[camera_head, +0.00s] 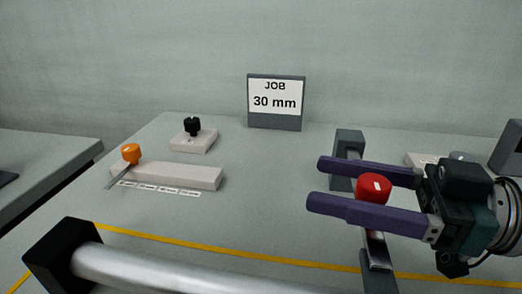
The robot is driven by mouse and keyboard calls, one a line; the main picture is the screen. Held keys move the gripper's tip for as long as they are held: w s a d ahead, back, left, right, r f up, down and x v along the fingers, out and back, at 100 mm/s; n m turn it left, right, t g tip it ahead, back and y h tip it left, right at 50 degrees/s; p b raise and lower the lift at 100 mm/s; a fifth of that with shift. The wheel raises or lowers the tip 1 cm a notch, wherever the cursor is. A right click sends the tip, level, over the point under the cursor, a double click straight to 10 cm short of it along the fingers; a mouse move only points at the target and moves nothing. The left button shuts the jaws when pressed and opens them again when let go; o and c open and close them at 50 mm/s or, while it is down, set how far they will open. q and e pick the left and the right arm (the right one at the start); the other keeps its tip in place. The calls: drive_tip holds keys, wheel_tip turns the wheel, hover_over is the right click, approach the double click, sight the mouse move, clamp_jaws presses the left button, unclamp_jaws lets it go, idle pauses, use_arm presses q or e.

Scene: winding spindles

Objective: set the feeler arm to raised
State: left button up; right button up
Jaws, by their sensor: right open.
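A red knob (373,186) with a white mark sits at the top of a metal arm (377,251), which I take to be the feeler arm. The metal arm runs down from the knob toward a dark base at the front. My right gripper (318,183) comes in from the right with its two purple fingers apart. The red knob shows between the fingers, with the lower finger partly covering the arm below it. I cannot tell whether either finger touches the knob. My left gripper is not in view.
A grey post (347,146) stands behind the fingers. A metal roller (180,270) with a black end block (62,254) lies in front. At left are an orange-knobbed lever (131,153) on a pale block and a black knob (192,126). A "JOB 30 mm" sign (275,122) stands behind. The table centre is clear.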

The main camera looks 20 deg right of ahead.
drive_tip(key=shift+w+a, duration=0.1)
clamp_jaws()
idle(0.6)
idle(0.8)
